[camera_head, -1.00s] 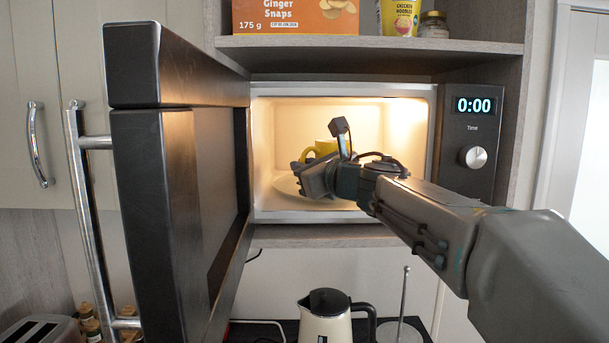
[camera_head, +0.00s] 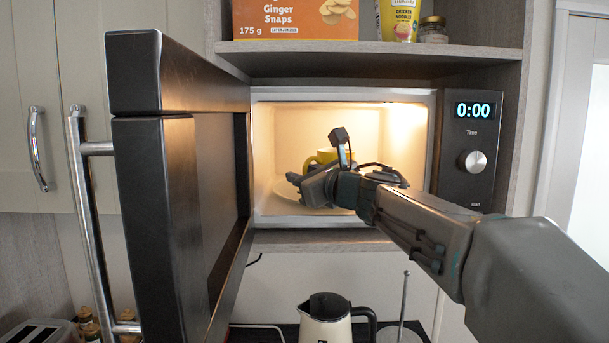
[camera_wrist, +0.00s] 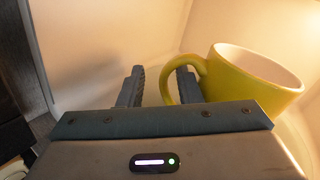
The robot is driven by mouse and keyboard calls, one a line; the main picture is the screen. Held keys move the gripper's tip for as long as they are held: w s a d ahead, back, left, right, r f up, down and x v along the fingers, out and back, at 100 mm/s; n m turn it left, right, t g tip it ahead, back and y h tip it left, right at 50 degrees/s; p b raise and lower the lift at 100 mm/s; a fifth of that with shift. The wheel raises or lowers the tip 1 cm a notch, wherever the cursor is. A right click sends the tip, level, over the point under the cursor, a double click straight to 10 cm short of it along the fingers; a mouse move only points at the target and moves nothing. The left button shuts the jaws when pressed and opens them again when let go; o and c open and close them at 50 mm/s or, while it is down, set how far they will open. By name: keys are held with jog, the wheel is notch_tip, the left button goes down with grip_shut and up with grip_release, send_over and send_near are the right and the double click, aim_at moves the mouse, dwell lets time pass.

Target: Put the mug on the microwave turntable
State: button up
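The yellow mug (camera_head: 326,156) is inside the lit microwave, over the turntable (camera_head: 285,189). My gripper hides its lower part, so its contact with the plate cannot be seen. In the wrist view the mug (camera_wrist: 240,82) looks upright on the right, with its pale inside showing and its handle toward my gripper (camera_wrist: 158,84). The two fingers are apart. The outer bend of the handle lies in the gap between them, and the right finger shows within the handle loop. A clear gap separates the left finger from the handle. My gripper (camera_head: 316,187) is inside the cavity, low and near the plate.
The microwave door (camera_head: 175,190) stands open on the left. The control panel (camera_head: 472,150) is right of the cavity. A shelf with a ginger snaps box (camera_head: 296,18) is above. A kettle (camera_head: 326,318) and a paper-towel-like stand (camera_head: 402,325) are below.

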jog(key=b+v, duration=0.3)
jog(key=v, duration=0.9)
